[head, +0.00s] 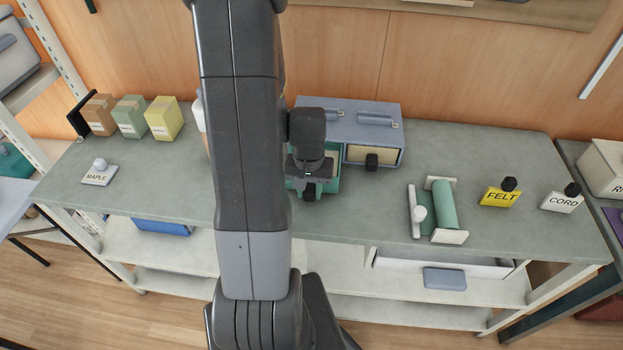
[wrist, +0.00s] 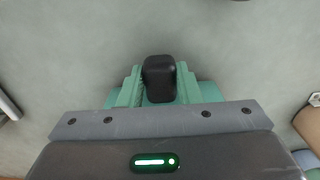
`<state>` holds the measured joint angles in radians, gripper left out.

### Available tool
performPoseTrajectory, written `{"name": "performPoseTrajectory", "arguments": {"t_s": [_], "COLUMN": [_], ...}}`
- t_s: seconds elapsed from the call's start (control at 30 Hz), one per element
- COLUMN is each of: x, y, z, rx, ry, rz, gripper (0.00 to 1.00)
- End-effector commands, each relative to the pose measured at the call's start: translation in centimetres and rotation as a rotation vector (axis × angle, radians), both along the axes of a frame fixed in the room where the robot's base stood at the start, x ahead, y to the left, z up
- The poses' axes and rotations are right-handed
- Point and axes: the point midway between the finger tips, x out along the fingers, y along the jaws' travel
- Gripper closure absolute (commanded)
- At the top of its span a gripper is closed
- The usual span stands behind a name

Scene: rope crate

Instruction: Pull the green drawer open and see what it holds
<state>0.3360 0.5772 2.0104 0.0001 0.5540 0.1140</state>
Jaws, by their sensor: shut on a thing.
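The green drawer (head: 331,181) stands out toward me from the left side of a blue-grey cabinet (head: 352,125) on the bench. Its black handle shows in the wrist view (wrist: 159,78). My gripper (head: 309,184) is over the drawer's front and shut on that handle. In the wrist view, green parts lie on both sides of the handle and below it. My arm and gripper cover much of the drawer in the head view, so I cannot see its contents.
A cream-fronted drawer (head: 373,153) with a black knob is beside it. A green roller in a white stand (head: 445,208) and yellow FELT (head: 499,197) and white CORD (head: 562,203) blocks are to the right. Small boxes (head: 130,116) stand left. Bench in front is clear.

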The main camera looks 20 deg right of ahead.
Motion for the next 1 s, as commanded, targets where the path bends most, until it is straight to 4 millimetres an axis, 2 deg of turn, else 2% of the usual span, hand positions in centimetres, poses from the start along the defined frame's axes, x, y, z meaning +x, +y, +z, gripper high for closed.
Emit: {"name": "performPoseTrajectory", "arguments": {"t_s": [0.33, 0.37, 0.43, 0.47, 0.77, 0.87, 1.0], "x": [-0.2, -0.2, -0.2, -0.2, -0.2, -0.1, -0.1], "y": [0.1, 0.1, 0.1, 0.1, 0.1, 0.1, 0.1], "z": [0.1, 0.1, 0.1, 0.1, 0.2, 0.7, 2.5], "rx": [0.000, 0.000, 0.000, 0.000, 0.000, -0.001, -0.001], "ry": [0.000, 0.000, 0.000, 0.000, -0.001, -0.002, -0.005], "rz": [0.000, 0.000, 0.000, 0.000, 0.000, 0.000, 0.000], "gripper": [1.00, 0.63, 0.50, 0.47, 0.47, 0.47, 0.47]}}
